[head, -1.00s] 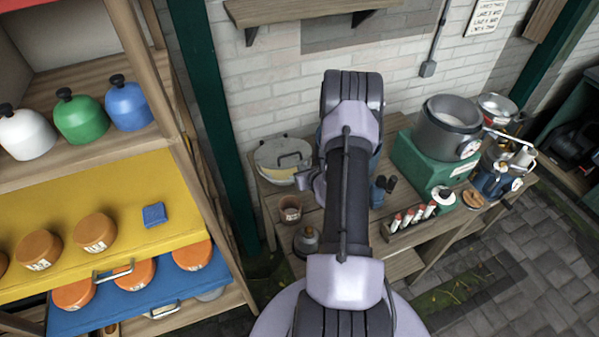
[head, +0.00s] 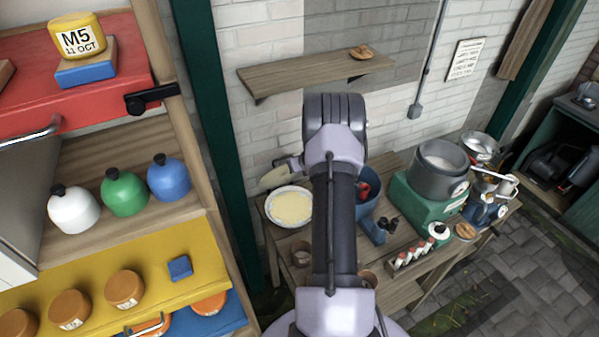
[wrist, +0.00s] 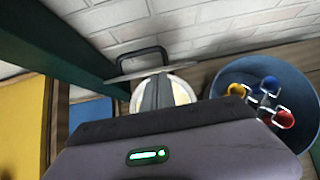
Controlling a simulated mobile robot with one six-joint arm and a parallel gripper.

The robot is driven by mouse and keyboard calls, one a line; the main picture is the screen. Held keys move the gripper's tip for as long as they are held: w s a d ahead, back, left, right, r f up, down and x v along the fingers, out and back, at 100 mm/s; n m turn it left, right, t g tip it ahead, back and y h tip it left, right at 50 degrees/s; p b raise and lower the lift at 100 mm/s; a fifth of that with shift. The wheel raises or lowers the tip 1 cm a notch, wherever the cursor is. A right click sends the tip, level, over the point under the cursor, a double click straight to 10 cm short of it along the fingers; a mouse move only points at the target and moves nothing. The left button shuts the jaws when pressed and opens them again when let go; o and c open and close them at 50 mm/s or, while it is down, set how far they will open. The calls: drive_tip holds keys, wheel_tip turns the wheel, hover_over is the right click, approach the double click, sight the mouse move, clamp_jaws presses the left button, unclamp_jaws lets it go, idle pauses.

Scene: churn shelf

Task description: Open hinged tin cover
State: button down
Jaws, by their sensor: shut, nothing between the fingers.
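The round tin (head: 290,207) stands on the bench left of my arm, with its pale yellow inside in plain view. Its hinged cover (head: 274,179) is raised and stands tilted up at the tin's far side, near the wall. In the wrist view the cover (wrist: 125,77) shows nearly edge-on with its black handle (wrist: 138,55) beyond it. My gripper (wrist: 160,78) is shut and empty, over the tin and close to the raised cover. Its fingers hide part of the tin (wrist: 183,90). I cannot tell whether they touch the cover.
A blue bin (wrist: 232,125) with red, blue and yellow-handled items stands right of the tin. A green post (head: 215,130) and shelf unit with a yellow drawer (head: 150,268) are at left. A wall shelf (head: 310,77) hangs above.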

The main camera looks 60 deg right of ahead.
drive_tip(key=w+p, duration=0.1)
drive_tip(key=w+d+r+p, duration=0.2)
drive_tip(key=w+p, duration=0.1)
drive_tip(key=shift+r, duration=0.15)
drive_tip(key=shift+w+d+r, duration=0.1)
drive_tip(key=shift+d, duration=0.05)
drive_tip(key=shift+w+r, duration=0.1)
drive_tip(key=shift+r, duration=0.1)
drive_tip(key=b+v, duration=0.2)
drive_tip(key=v, duration=1.5)
drive_tip(key=shift+s+f, duration=0.25)
drive_tip(key=shift+s, duration=0.1)
